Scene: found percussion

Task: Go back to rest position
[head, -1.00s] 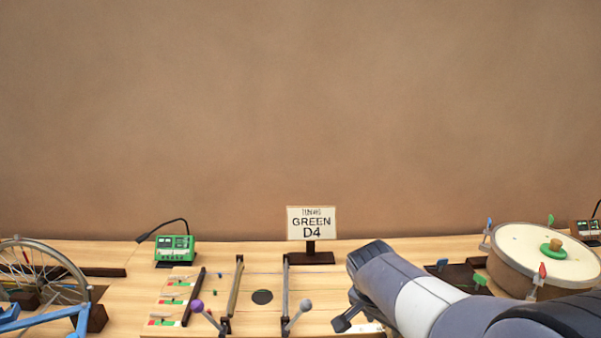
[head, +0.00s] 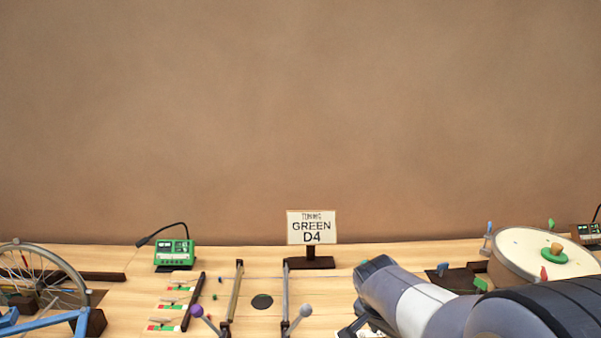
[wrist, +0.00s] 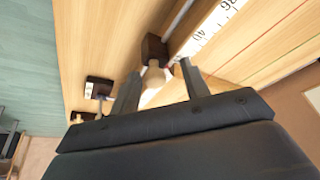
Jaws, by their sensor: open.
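My arm reaches in from the lower right of the head view, over the right half of the bench. In that view my gripper is mostly hidden by the arm and the bottom edge. In the wrist view my gripper (wrist: 160,78) is open, with its two fingers spread. A pale wooden piece (wrist: 152,74) by a dark block (wrist: 154,48) shows between the fingers; I cannot tell how far below them it lies. Nothing is visibly held.
A white numbered scale (wrist: 215,25) runs along the bench near my fingers. The sign "GREEN D4" (head: 312,228) stands at the back. A drum (head: 520,255) is right of my arm. A green device (head: 174,253), mallets and a bicycle wheel (head: 40,275) are left.

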